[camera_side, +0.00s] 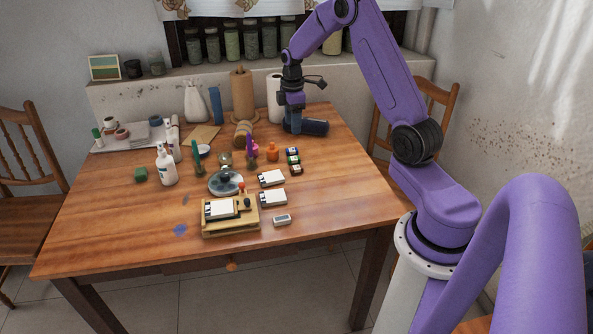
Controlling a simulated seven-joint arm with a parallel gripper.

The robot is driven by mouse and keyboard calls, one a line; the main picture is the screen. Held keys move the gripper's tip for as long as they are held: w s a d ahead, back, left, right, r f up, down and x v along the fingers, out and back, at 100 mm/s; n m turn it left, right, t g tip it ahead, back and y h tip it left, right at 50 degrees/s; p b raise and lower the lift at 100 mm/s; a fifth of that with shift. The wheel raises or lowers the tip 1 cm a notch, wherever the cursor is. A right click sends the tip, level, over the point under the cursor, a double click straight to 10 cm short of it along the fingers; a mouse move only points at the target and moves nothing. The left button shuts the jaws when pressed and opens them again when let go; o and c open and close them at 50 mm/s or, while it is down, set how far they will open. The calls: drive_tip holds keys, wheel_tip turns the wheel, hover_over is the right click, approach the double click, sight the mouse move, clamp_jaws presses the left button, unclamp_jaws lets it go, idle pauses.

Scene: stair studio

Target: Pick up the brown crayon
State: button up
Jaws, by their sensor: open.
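My gripper (292,126) is open, low over the back right of the wooden table (330,180). It points down beside a dark blue cylinder (314,128) lying on its side; I cannot tell whether they touch. The fingers are small and dark here, and nothing shows held between them. I cannot make out a brown crayon for certain at this size. It may be too small to see or hidden behind my gripper or other things.
The table's right front is clear.

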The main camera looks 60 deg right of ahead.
hover_over(295, 167)
drive_tip(key=f, duration=1.2)
drive_tip(key=shift+s+a+f, duration=0.15)
drive_tip(key=shift+a+f, duration=0.05)
drive_tip(key=shift+f, duration=0.05)
drive_tip(key=shift+d+f, duration=0.1)
drive_tip(key=shift+f, duration=2.55)
drive_tip(key=shift+c, duration=0.3)
clamp_jaws()
